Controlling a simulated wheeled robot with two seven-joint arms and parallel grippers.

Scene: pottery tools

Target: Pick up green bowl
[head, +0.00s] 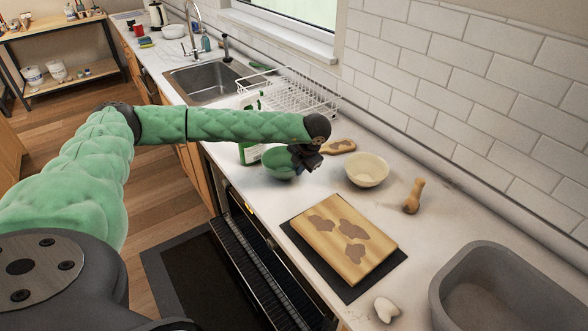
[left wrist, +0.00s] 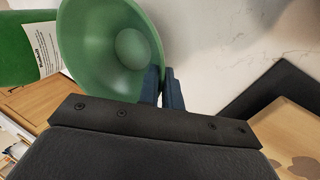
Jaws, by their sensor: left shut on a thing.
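The green bowl (head: 276,163) is at the counter's front side, left of a cream bowl. My left gripper (head: 303,160) is at the green bowl's right rim and covers part of it. In the left wrist view, the green bowl (left wrist: 105,45) opens towards the camera, and the left gripper's dark fingers (left wrist: 165,88) are shut on its rim. I cannot tell whether the bowl touches the counter. My right gripper is not in view.
A cream bowl (head: 367,169) stands just right of the gripper. A wooden board (head: 343,237) on a dark mat, a wooden tool (head: 413,196) and a grey basin (head: 505,290) lie further right. A green bottle (head: 248,150) stands left, before a white dish rack (head: 292,92).

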